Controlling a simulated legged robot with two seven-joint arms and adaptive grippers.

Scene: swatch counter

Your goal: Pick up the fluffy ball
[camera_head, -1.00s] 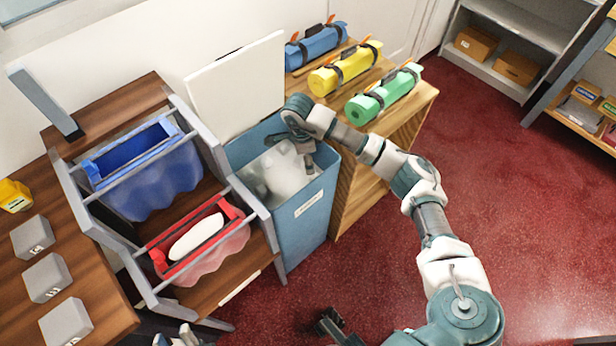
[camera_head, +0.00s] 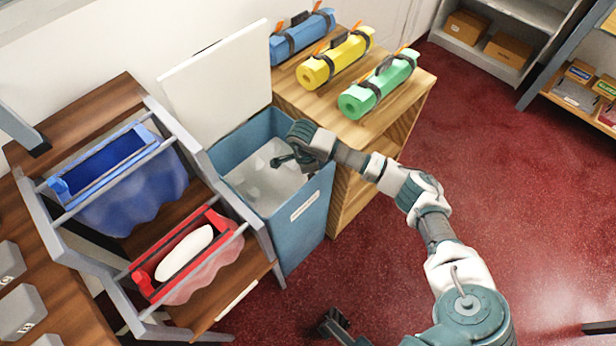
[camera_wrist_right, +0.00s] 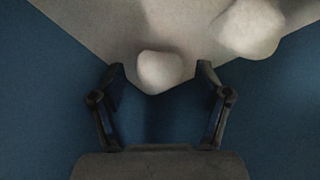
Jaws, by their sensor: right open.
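Pale fluffy balls lie inside the blue bin (camera_head: 318,185), where they blend into its pale inside in the head view. In the right wrist view one fluffy ball (camera_wrist_right: 160,71) lies between and just beyond the fingertips, with no finger visibly touching it. A second fluffy ball (camera_wrist_right: 250,28) is up and to the right. My right gripper (camera_head: 285,159) reaches into the mouth of the bin with its fingers apart and empty. Its two fingers also show in the wrist view (camera_wrist_right: 162,82).
The bin's white lid (camera_head: 222,82) stands open behind it. A wooden shelf (camera_head: 400,110) with rolled mats is close on the right. A rack holding a blue pouch (camera_head: 135,190) and a red pouch (camera_head: 205,270) stands on the left.

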